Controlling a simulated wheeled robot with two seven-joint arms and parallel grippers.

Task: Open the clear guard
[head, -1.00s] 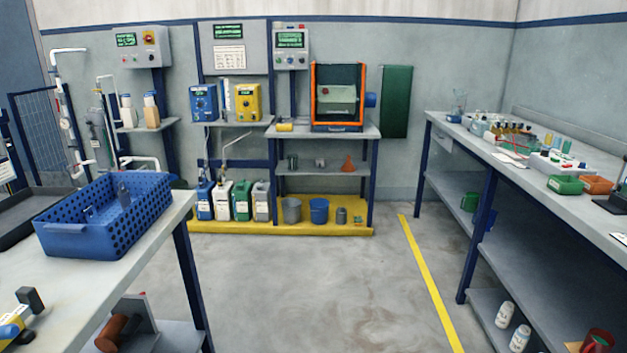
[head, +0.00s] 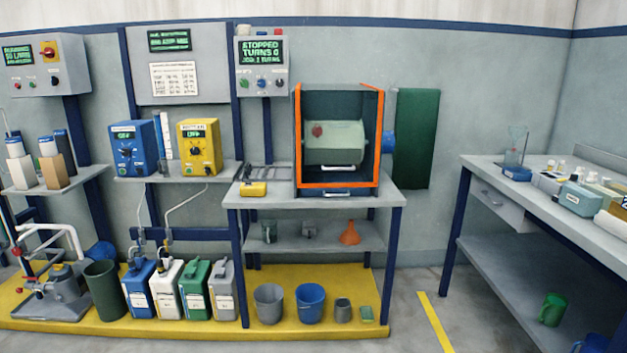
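The orange-framed guard (head: 381,140) stands at the front of a dark box on the bench against the back wall. Its clear pane is hard to make out, and I cannot tell for sure whether it is shut. Through the frame I see a grey-green barrel (head: 345,140) with a red knob. A pale bar handle (head: 337,168) shows low in the opening, and another handle (head: 337,191) is on the base below the frame. Neither of my grippers is in view.
The grey bench (head: 270,200) carries a yellow object (head: 253,189) left of the box. A control panel (head: 263,66) reading "STOPPED" hangs above left. Buckets (head: 310,303) stand on the yellow platform (head: 300,331) below. A side table (head: 540,210) stands at right.

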